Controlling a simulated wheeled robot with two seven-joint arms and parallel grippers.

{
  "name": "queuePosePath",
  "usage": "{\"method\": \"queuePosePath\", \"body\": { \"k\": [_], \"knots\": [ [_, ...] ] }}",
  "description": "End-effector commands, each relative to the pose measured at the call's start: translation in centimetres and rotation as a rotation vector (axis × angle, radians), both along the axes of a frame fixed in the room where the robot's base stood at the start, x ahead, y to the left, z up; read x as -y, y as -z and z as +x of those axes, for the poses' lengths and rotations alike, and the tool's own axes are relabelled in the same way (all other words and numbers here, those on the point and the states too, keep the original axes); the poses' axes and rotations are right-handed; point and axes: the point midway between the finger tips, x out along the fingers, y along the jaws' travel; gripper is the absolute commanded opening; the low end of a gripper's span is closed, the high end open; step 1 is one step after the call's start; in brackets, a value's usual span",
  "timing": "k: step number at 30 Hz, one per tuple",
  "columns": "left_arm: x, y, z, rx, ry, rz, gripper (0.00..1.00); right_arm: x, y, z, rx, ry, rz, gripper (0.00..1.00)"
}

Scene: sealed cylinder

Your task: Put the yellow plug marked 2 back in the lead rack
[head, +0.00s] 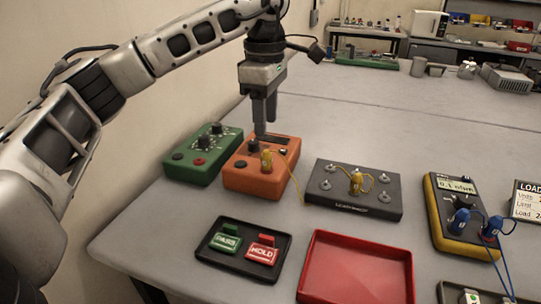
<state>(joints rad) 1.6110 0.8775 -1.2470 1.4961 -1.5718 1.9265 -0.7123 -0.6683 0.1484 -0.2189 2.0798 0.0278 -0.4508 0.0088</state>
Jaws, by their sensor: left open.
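A yellow plug (266,160) stands on the front of the orange box (262,184), with a thin yellow lead running right from it. Another yellow plug (356,182) stands upright in the middle of a dark box with several metal posts (345,203). The number on either plug is too small to read. The dark box has a small label on its front that I cannot read clearly; I cannot tell for sure that it is the lead rack. My left gripper (264,128) points down over the back of the orange box, open, behind its yellow plug. My right gripper is out of view.
A green box with knobs (203,157) stands left of the orange box. In front are a black tray (215,257) with PASS and HOLD tags and an empty red tray (357,270). A yellow-black meter (440,213) with blue plugs stands right.

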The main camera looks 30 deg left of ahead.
Motion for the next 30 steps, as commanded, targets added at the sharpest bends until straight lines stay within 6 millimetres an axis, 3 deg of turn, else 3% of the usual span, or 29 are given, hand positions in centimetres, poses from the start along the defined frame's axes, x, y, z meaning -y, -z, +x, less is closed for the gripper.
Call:
{"method": "queuePosePath", "body": {
  "k": [5,16,21,30],
  "knots": [
    [0.0,0.7,0.0,-0.001,0.000,0.000,0.44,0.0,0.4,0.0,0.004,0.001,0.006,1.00],
    [0.0,5.9,0.0,-0.001,0.000,0.000,0.44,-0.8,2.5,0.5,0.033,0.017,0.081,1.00],
    [0.0,7.7,0.0,-0.002,0.000,-0.001,0.44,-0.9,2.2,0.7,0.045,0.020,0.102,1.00],
    [0.0,9.1,0.0,0.000,0.000,-0.001,0.44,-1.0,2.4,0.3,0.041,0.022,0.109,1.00]
  ]
}}
